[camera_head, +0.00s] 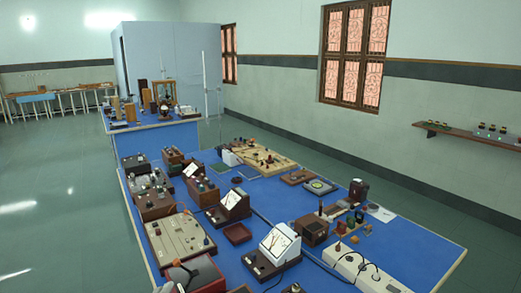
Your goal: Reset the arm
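A dark, curved shape (182,272) over a red-brown box (207,275) is cut off by the bottom edge at the left.
A long blue bench (415,240) is crowded with instruments. They include a tan panel (178,240), meters with white dials (279,241), a wooden board (264,156) and a white strip (362,272). A second blue bench (158,138) stands behind. Open floor (60,200) lies left.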

